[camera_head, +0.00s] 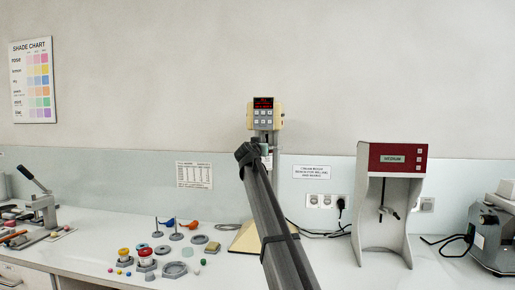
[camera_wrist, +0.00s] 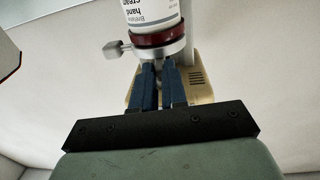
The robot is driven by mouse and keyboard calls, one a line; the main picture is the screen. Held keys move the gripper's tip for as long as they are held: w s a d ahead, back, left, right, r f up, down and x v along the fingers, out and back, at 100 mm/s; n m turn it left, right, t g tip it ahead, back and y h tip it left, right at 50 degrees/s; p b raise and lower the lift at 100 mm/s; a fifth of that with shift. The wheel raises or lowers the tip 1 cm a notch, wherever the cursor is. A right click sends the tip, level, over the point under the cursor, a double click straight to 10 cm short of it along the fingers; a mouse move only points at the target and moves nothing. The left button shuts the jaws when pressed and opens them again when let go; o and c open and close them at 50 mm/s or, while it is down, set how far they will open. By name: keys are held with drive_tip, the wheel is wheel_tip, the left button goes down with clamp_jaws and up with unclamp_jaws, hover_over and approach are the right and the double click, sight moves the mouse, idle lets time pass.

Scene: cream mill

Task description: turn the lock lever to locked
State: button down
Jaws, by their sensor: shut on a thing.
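The cream mill (camera_head: 264,112) stands against the wall, with a cream-coloured head and a lit red display. In the wrist view, a white labelled jar (camera_wrist: 153,14) sits in a dark red band above a silver ring (camera_wrist: 150,50). A small silver knob (camera_wrist: 112,49) sticks out at the ring's left. My gripper (camera_wrist: 160,65) has its blue fingers close together just below the ring, shut on a narrow grey part, apparently the lock lever (camera_wrist: 160,72). The fingers mostly hide this part. In the head view my arm hides the gripper's hold.
A red and grey stand machine (camera_head: 398,160) is to the right, with a grey device (camera_head: 492,235) at the far right. Several small pots and balls lie left of the mill. A lever press (camera_head: 42,205) stands far left. Cables run along the wall.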

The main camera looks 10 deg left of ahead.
drive_tip(key=shift+w+d+n+g+y, duration=0.1)
drive_tip(key=shift+d+n+g+y, duration=0.15)
drive_tip(key=shift+d+n+y, duration=0.8)
drive_tip(key=shift+w+d+n+g+y, duration=0.15)
drive_tip(key=shift+n+y, duration=0.55)
drive_tip(key=shift+y, duration=0.9)
drive_tip(key=shift+w+d+n+g+y, duration=0.1)
drive_tip(key=shift+d+n+g+y, duration=0.2)
drive_tip(key=shift+d+n+y, duration=0.75)
drive_tip(key=shift+a+y, duration=0.3)
drive_tip(key=shift+y, duration=0.5)
drive_tip(key=c, duration=1.2)
unclamp_jaws()
drive_tip(key=shift+o, duration=0.2)
drive_tip(key=v, duration=1.3)
drive_tip(key=shift+s+d+r, duration=0.2)
drive_tip(key=shift+s+d, duration=0.1)
